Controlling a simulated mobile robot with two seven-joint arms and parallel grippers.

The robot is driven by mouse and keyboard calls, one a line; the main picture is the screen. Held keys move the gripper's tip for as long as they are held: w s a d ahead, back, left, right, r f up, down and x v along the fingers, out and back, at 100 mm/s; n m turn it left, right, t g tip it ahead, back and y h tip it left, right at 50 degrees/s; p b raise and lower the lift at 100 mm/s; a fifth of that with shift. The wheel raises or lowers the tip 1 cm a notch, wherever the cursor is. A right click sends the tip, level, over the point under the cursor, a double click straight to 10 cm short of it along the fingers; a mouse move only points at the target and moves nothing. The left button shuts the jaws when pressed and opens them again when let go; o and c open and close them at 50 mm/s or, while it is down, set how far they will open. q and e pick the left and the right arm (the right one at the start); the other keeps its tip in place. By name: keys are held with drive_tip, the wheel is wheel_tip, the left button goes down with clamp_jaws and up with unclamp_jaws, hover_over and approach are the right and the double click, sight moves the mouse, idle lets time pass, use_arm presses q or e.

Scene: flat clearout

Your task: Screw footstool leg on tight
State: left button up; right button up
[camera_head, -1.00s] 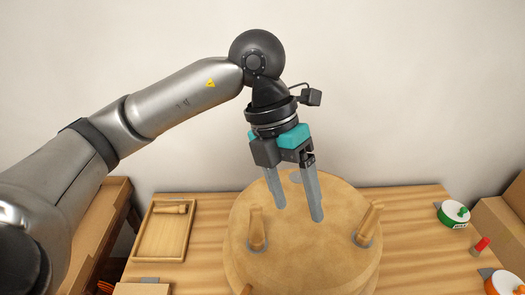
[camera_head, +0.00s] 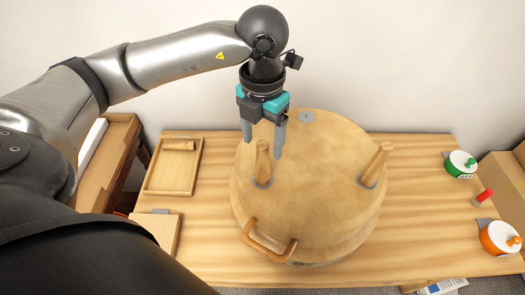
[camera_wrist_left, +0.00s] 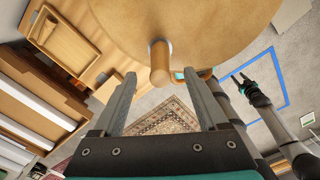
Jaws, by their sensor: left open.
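The round footstool (camera_head: 320,200) lies upside down on the wooden table. One wooden leg (camera_head: 262,160) stands at its left and another leg (camera_head: 375,165) leans outward at its right, each at a grey mount. A grey mount (camera_head: 306,116) at the back carries no leg. My left gripper (camera_head: 263,148) is open, with its fingers pointing down around the top of the left leg. In the left wrist view, that leg (camera_wrist_left: 160,65) shows between the fingertips, with gaps on both sides. My right gripper (camera_wrist_left: 243,82) is small at the right of that view; its jaw state is unclear.
A wooden tray (camera_head: 172,180) with a small wooden piece (camera_head: 178,144) lies at the left. A brown handle (camera_head: 268,242) sticks out at the stool's front.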

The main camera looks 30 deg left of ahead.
sight(263, 155)
use_arm(q)
drive_tip(key=shift+f, duration=2.4)
clamp_jaws()
